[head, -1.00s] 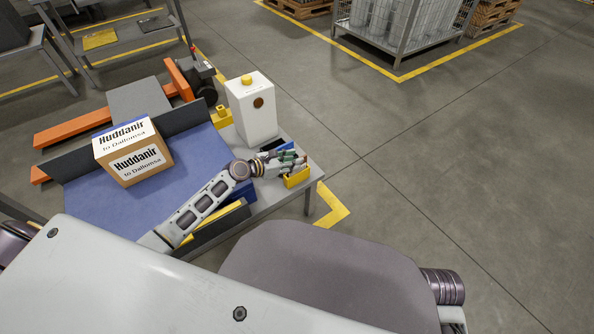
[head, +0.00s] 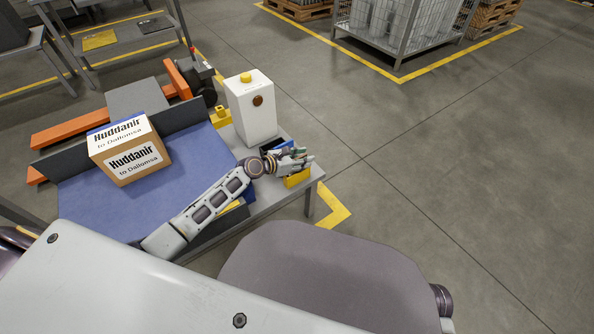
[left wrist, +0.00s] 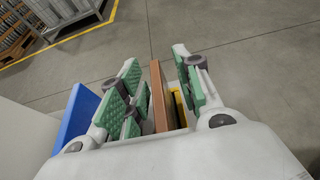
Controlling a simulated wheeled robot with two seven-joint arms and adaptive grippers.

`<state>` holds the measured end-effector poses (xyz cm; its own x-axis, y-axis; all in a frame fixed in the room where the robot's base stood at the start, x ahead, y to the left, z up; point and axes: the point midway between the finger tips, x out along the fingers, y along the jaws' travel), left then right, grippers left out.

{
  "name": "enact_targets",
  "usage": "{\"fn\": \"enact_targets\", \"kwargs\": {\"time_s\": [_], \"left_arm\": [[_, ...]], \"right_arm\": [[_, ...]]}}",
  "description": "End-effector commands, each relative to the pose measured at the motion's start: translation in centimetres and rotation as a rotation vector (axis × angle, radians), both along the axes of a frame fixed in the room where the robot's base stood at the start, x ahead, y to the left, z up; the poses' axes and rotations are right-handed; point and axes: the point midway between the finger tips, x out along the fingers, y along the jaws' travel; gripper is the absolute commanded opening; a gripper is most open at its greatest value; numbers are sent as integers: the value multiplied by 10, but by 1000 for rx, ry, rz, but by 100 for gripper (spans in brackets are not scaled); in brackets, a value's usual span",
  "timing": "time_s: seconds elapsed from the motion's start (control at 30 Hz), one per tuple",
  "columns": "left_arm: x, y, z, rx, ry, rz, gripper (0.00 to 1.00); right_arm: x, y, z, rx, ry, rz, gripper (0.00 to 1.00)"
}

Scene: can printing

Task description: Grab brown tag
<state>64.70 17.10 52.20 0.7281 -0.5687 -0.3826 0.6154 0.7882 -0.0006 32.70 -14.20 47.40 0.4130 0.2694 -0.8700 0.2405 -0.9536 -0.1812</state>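The brown tag (left wrist: 158,97) shows in the left wrist view as a thin upright slab between the fingers of my left gripper (left wrist: 160,82). The green-padded fingers are spread on both sides of it. A gap shows on its right side; the left pads look close to it, and I cannot tell if they touch. In the head view my left gripper (head: 298,161) is over the right end of the grey table, and it hides the brown tag there. My right gripper is not in view.
A blue piece (left wrist: 74,122) stands left of the gripper; a yellow piece (left wrist: 180,106) is just right of the brown tag. A yellow holder (head: 297,179) sits at the table's edge. A white box (head: 252,108) stands behind. A labelled carton (head: 130,153) lies on the blue surface (head: 105,200).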

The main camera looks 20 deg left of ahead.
Motion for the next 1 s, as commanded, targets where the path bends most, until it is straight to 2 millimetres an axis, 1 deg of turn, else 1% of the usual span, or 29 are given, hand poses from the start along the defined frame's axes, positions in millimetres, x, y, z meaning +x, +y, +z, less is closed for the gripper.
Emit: {"fn": "enact_targets", "kwargs": {"time_s": [0.33,0.6,1.0], "left_arm": [[0,0,0,0,0,0,34],[0,0,0,0,0,0,0],[0,0,1,0,0,0,0]], "right_arm": [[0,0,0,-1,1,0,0],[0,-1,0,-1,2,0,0],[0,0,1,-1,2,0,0]]}}
